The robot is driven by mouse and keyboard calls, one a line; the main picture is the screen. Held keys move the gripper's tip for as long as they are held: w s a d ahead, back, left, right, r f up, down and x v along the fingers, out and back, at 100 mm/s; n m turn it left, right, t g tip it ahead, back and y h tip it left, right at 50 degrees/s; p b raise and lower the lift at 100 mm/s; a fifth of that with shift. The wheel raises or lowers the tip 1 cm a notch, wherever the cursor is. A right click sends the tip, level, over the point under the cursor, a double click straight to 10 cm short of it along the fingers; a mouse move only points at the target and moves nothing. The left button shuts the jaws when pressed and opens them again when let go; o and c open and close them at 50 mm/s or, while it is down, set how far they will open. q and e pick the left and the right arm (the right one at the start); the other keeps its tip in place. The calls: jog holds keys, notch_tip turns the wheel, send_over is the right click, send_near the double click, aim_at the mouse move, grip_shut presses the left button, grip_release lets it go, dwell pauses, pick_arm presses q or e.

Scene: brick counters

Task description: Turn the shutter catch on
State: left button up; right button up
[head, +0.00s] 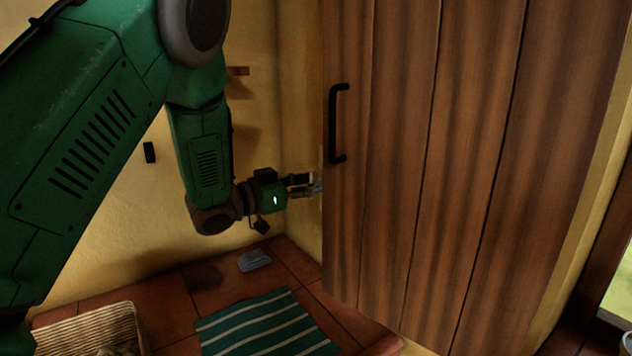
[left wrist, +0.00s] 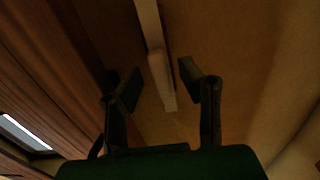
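A large brown plank shutter (head: 425,170) with a black bar handle (head: 338,122) fills the right half of the head view. My left gripper (head: 314,185) is at the wall beside the shutter's left edge, below the handle's level. The left wrist view shows my left gripper (left wrist: 160,82) open, its two dark fingers apart. A pale narrow wooden piece (left wrist: 161,80), which looks like the catch, shows in line with the gap between the fingertips. I cannot tell whether a finger touches it. In the head view the catch is mostly hidden by the gripper and shutter edge. My right gripper is out of view.
A tiled counter holds a green striped cloth (head: 265,326), a small grey object (head: 254,260) and a wicker basket (head: 92,327). A small wooden peg or ledge (head: 238,71) sticks out of the yellow wall. The shutter stands close to the right of my left gripper.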

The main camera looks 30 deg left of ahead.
pick_arm(q)
jog(key=v, duration=1.1)
jog(key=shift+s, duration=0.15)
jog(key=shift+a, duration=0.1)
